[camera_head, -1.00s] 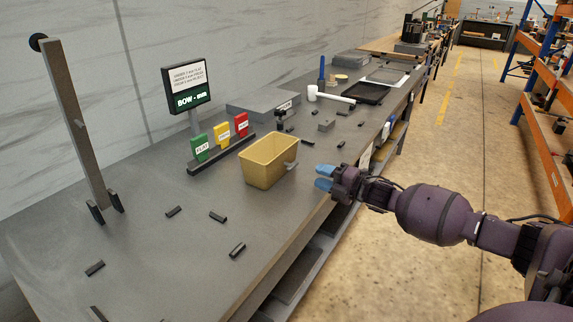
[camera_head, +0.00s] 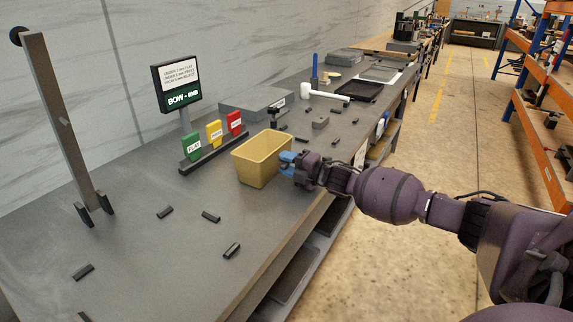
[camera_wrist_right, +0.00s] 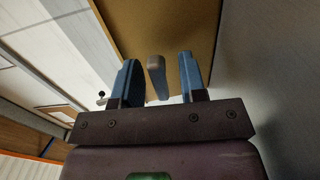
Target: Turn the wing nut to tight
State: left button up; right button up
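The wing nut (camera_wrist_right: 157,77) shows in the right wrist view as a grey, rounded upright bar in front of the yellow bin's wall. The yellow bin (camera_head: 256,170) stands on the grey bench. My right gripper (camera_head: 287,161) is at the bin's right side and covers the wing nut in the head view. In the right wrist view its blue fingers (camera_wrist_right: 159,80) are open, one on each side of the wing nut, with visible gaps. Whether the wing nut is tight cannot be told. My left gripper is not in view.
Green, yellow and red tags (camera_head: 214,133) stand in a rack behind the bin, near a BOW sign (camera_head: 177,88). Small black pieces (camera_head: 211,216) lie scattered on the bench (camera_head: 150,260). A white-headed mallet (camera_head: 325,95) and black tray (camera_head: 360,91) lie farther back.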

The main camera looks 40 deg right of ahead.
grip_shut()
